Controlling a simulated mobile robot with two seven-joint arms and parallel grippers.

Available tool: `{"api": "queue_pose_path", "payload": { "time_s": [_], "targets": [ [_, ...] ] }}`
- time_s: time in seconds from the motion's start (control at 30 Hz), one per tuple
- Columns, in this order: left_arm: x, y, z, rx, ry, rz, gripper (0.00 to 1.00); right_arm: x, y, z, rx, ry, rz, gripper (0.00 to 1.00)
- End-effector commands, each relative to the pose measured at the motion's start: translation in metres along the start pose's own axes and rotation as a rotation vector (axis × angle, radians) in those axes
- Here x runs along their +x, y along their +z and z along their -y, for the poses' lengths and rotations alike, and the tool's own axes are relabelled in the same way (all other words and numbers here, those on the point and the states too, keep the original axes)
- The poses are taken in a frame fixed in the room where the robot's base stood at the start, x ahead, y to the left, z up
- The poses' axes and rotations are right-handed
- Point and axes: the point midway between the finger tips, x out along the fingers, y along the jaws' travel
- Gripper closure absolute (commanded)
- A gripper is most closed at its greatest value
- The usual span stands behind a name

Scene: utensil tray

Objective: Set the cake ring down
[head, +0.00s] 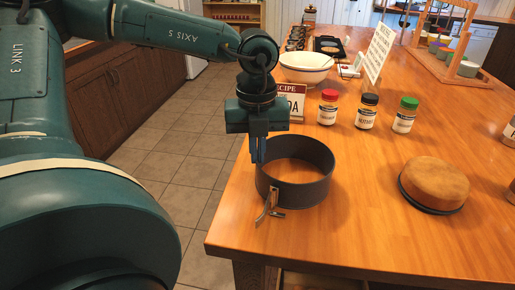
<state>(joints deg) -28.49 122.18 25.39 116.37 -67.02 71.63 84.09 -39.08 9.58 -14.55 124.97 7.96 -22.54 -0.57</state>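The dark grey cake ring (305,193), an open round band with a metal clasp (270,205) on its front left, is upright at the near left part of the wooden table. My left gripper (259,160) points straight down at the ring's left rim. Its fingers are close together, with the rim seemingly between them. I cannot tell whether the ring's lower edge touches the table or is just above it. A round brown cake (435,182) sits on a dark base to the right. My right gripper is not in view.
Red-lidded (328,107), black-lidded (366,111) and green-lidded (404,115) jars stand behind the ring. A recipe sign (292,102) and a white bowl (306,67) are farther back. The table's left edge is close to the ring. Bare tabletop (365,200) lies between ring and cake.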

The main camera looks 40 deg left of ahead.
Motion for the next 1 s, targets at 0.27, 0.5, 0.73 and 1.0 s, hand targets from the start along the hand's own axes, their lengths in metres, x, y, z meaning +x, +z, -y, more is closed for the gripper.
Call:
{"api": "queue_pose_path", "payload": {
  "time_s": [0.27, 0.5, 0.73, 1.0],
  "targets": [
    [0.004, 0.001, 0.0, 0.0, -0.001, 0.003, 1.0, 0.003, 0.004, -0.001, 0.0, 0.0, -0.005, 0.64],
    [0.002, 0.0, 0.0, 0.0, 0.0, 0.001, 0.81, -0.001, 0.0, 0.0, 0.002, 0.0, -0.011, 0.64],
    [0.002, 0.0, 0.0, 0.0, 0.0, 0.001, 0.76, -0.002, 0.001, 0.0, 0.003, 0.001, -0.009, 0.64],
    [-0.016, 0.001, 0.001, -0.002, -0.002, 0.005, 0.76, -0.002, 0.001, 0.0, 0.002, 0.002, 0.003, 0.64]
  ]
}}
